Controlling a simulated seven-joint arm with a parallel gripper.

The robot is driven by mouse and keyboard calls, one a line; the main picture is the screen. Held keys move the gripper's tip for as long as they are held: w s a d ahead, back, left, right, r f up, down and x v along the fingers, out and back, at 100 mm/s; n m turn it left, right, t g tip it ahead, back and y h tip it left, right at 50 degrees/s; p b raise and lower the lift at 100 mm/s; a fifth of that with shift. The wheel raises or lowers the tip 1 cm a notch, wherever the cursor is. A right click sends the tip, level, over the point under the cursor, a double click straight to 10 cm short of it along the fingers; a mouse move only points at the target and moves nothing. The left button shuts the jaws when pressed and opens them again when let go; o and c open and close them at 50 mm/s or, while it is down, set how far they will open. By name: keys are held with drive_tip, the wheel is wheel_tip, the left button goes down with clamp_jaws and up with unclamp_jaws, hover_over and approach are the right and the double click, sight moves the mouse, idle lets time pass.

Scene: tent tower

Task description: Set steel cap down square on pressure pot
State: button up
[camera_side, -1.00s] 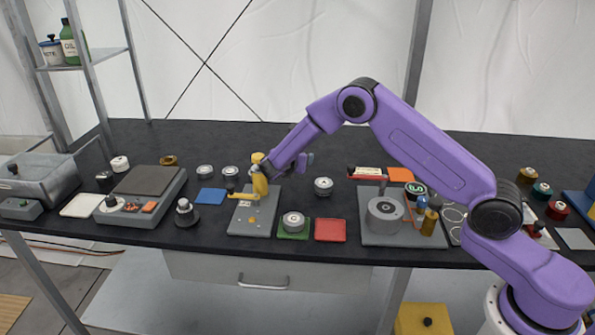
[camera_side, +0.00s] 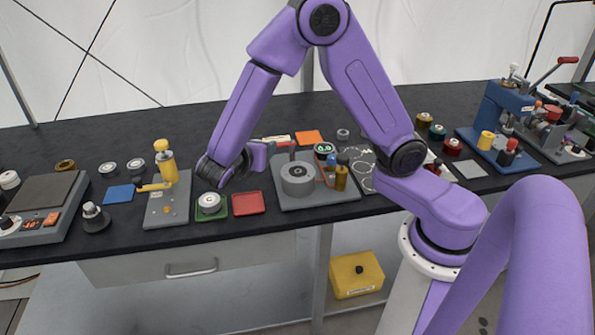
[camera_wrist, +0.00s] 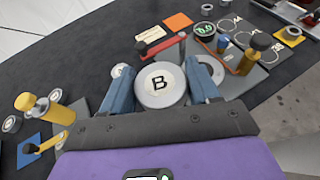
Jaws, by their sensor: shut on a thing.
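My gripper (camera_wrist: 160,95) is shut, its two blue fingers on either side of a round steel piece marked "B" that I take for the steel cap (camera_wrist: 158,84). In the side view my gripper (camera_side: 212,182) is low over the bench, just behind and above a round tin on a green pad; the held cap is hard to make out there. The likely pressure pot (camera_side: 297,181) is a grey cylinder with a dark hole in its top, on a grey base to the right of my gripper. In the wrist view my right finger partly hides it.
A red tray (camera_side: 248,203) lies between the tin on the green pad (camera_side: 210,204) and the pot base. A yellow lever press (camera_side: 166,165) stands left of my gripper. A gauge (camera_side: 325,148) and a brass fitting (camera_side: 341,178) stand beside the pot.

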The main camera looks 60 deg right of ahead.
drive_tip(key=s+d+r+m+g, duration=0.15)
drive_tip(key=s+d, duration=0.25)
drive_tip(key=s, duration=0.5)
drive_tip(key=s+d+r, duration=0.2)
drive_tip(key=s+d, duration=0.2)
drive_tip(key=s, duration=0.4)
hover_over(298, 171)
drive_tip(key=shift+h, duration=0.3)
drive_tip(key=f, duration=0.9)
drive_tip(key=shift+s, duration=0.25)
drive_tip(key=shift+w+f+g, duration=0.2)
drive_tip(key=shift+f+g, duration=0.05)
drive_tip(key=shift+f, duration=1.5)
drive_tip(key=shift+f, duration=0.15)
drive_tip(key=o, duration=1.3)
drive_tip(key=shift+c, duration=0.2)
